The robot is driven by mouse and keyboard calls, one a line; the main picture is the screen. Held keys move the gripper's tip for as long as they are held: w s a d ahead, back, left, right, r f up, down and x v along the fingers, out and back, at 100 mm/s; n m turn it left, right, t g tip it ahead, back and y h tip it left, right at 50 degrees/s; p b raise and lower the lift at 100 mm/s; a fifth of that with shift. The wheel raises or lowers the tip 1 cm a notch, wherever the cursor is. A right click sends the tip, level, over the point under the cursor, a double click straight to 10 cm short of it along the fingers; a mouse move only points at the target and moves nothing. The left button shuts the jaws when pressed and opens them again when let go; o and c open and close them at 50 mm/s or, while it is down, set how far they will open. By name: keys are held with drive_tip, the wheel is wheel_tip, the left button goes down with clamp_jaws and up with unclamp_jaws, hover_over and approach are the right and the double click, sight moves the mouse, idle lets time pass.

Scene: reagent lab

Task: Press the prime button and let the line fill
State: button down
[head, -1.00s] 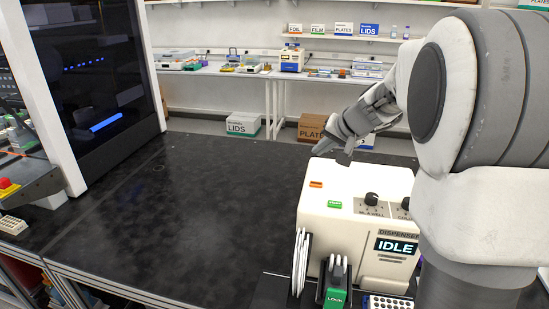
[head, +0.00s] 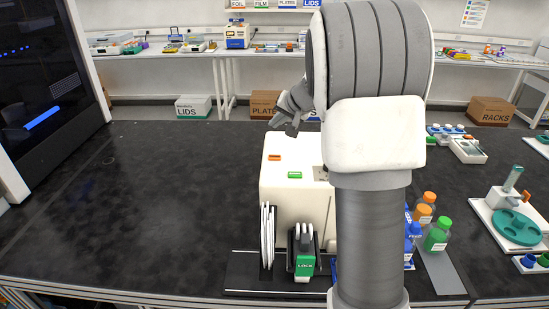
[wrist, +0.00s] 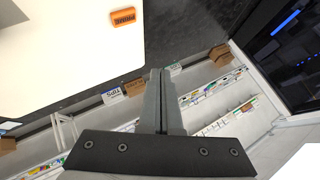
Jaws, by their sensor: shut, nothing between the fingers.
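The white dispenser (head: 285,198) stands on the black bench. The prime button (head: 274,157) is a small orange button on its top; in the wrist view its lettering reads PRIME (wrist: 123,16). A green button (head: 295,175) lies nearer me on the same top. My gripper (head: 293,129) is shut and empty, beyond and to the right of the orange button in the head view. In the wrist view its closed fingertips (wrist: 160,73) are apart from the button. My arm hides the dispenser's display and knobs.
White plates (head: 267,236) and a green LOCK part (head: 304,264) stand at the dispenser's front. Capped bottles (head: 436,235) stand to the right, with a teal rotor device (head: 515,227) farther right. The bench left of the dispenser is clear up to a dark-windowed machine (head: 45,85).

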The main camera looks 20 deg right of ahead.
drive_tip(key=b, duration=0.5)
hover_over(276, 158)
wheel_tip(276, 158, down, 7)
drive_tip(key=shift+s, duration=0.1)
drive_tip(key=shift+f+b, duration=0.65)
drive_tip(key=shift+b, duration=0.15)
drive_tip(key=shift+f, duration=0.15)
idle(1.0)
drive_tip(key=shift+f+b, duration=0.3)
drive_tip(key=shift+b, duration=0.4)
drive_tip(key=shift+f+b, duration=0.35)
drive_tip(key=shift+b, duration=0.15)
idle(0.4)
drive_tip(key=shift+r, duration=0.1)
drive_tip(key=shift+r+p, duration=0.45)
drive_tip(key=shift+r, duration=0.25)
drive_tip(key=shift+r, duration=0.1)
